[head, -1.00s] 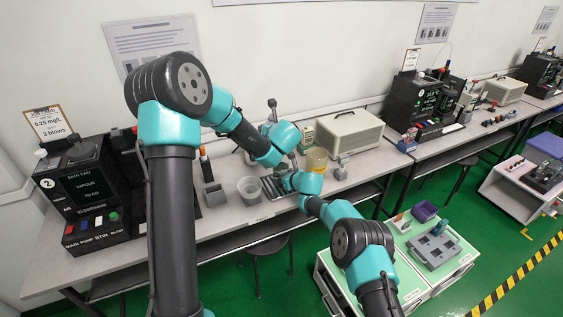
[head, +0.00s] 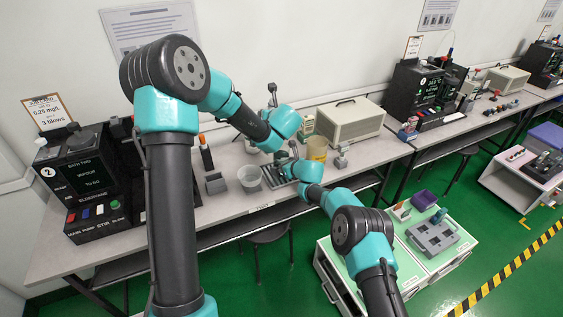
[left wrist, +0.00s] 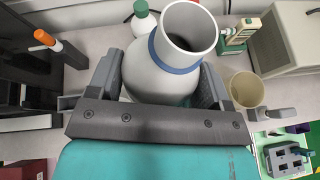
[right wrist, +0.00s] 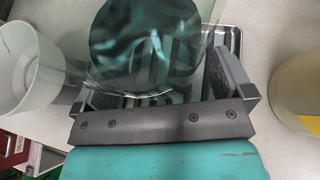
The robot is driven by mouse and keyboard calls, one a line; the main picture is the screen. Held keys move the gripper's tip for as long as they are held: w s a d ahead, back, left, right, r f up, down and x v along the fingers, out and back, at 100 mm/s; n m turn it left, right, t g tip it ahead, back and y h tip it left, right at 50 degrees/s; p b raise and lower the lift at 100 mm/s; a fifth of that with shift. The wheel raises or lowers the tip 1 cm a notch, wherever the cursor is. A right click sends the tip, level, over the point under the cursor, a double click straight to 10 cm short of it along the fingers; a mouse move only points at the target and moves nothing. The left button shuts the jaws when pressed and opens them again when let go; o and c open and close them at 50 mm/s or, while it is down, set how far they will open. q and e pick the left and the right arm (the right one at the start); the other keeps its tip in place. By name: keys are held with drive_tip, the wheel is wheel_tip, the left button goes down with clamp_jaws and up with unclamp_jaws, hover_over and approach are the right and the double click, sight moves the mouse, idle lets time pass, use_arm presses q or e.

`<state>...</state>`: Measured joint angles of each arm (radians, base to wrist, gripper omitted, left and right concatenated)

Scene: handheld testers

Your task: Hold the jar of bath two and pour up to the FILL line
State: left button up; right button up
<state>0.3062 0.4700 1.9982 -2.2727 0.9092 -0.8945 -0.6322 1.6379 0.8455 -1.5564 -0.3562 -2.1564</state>
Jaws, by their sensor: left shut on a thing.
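A grey bottle (left wrist: 162,75) with a blue band and a wide open mouth sits between the fingers of my left gripper (left wrist: 163,88), which is shut on it. A clear glass jar (right wrist: 150,45) with a dark teal look inside stands between the fingers of my right gripper (right wrist: 165,88). Whether those fingers press on the glass is unclear. A ribbed metal tray (right wrist: 236,42) lies under and behind the jar. In the head view both grippers are close together over the bench, and the jar is mostly hidden by them. I cannot make out a FILL line.
A white tub (head: 249,178) stands left of the tray. A yellowish beaker (head: 317,150) stands to the right, with a cream case (head: 350,128) behind it. The black bath two tester (head: 85,190) is at the far left.

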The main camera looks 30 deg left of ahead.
drive_tip(key=shift+d+r, duration=0.1)
drive_tip(key=shift+r, duration=0.05)
drive_tip(key=shift+s+d+r, duration=0.15)
drive_tip(key=shift+d+r, duration=0.15)
drive_tip(key=shift+d, duration=0.1)
drive_tip(key=v, duration=1)
drive_tip(key=shift+s+d, duration=0.15)
drive_tip(key=shift+d, duration=0.25)
